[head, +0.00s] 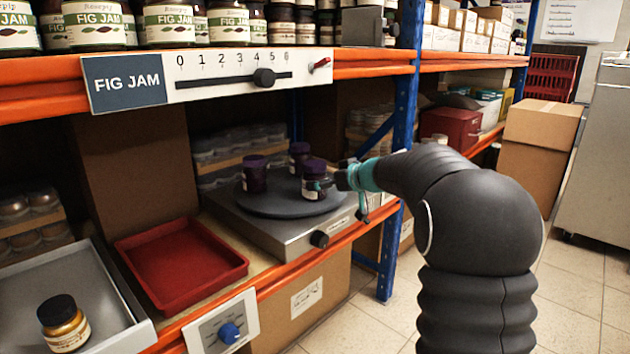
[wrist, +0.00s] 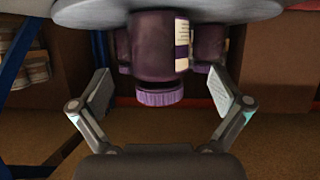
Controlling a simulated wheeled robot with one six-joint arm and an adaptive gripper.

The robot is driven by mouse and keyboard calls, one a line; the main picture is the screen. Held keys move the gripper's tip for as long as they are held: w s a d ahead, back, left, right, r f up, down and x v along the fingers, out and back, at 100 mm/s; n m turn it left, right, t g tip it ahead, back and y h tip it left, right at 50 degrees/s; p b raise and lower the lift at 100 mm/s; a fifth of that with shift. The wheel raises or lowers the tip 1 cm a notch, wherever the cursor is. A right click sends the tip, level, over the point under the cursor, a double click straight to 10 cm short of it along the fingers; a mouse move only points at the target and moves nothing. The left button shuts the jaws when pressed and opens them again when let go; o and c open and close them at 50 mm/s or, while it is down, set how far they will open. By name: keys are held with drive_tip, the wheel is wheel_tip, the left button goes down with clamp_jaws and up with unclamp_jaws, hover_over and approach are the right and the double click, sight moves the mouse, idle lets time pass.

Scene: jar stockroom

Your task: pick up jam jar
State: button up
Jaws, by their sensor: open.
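Three dark purple jam jars stand on a round dark turntable (head: 270,205) on the lower shelf. The nearest jar (head: 314,186) is at the turntable's right side, with another jar (head: 299,155) behind it and a third jar (head: 254,175) to the left. My gripper (head: 338,182) is at the nearest jar from the right. In the wrist view, which shows the scene upside down, my open gripper (wrist: 160,92) has one finger on each side of the near jar (wrist: 152,50), with gaps showing. Its ridged purple lid (wrist: 160,98) points down there. The other jars are partly hidden behind it.
A red tray (head: 180,262) lies left of the turntable's base. A grey tray (head: 110,285) at the far left holds a gold jar with a black lid (head: 63,322). A blue shelf post (head: 403,130) stands close behind my arm. The upper shelf has a FIG JAM sign (head: 127,81).

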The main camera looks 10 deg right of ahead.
sight(315, 169)
drive_tip(key=shift+p+x, duration=0.55)
drive_tip(key=shift+x, duration=2.35)
drive_tip(key=shift+d, duration=0.1)
drive_tip(key=shift+r, duration=0.1)
drive_tip(key=c, duration=1.8)
drive_tip(key=shift+r, duration=0.1)
wheel_tip(315, 169, up, 4)
drive_tip(key=shift+f, duration=0.2)
drive_tip(key=s+d+b, duration=0.1)
drive_tip(key=s+d, duration=0.2)
drive_tip(key=s, duration=0.2)
drive_tip(key=s+d, duration=0.2)
drive_tip(key=s, duration=0.3)
drive_tip(key=s+d+b, duration=0.1)
drive_tip(key=s+d, duration=0.2)
drive_tip(key=s, duration=0.2)
drive_tip(key=shift+s+d+f+b, duration=0.15)
drive_tip(key=shift+s+d+b, duration=0.2)
drive_tip(key=shift+s, duration=0.05)
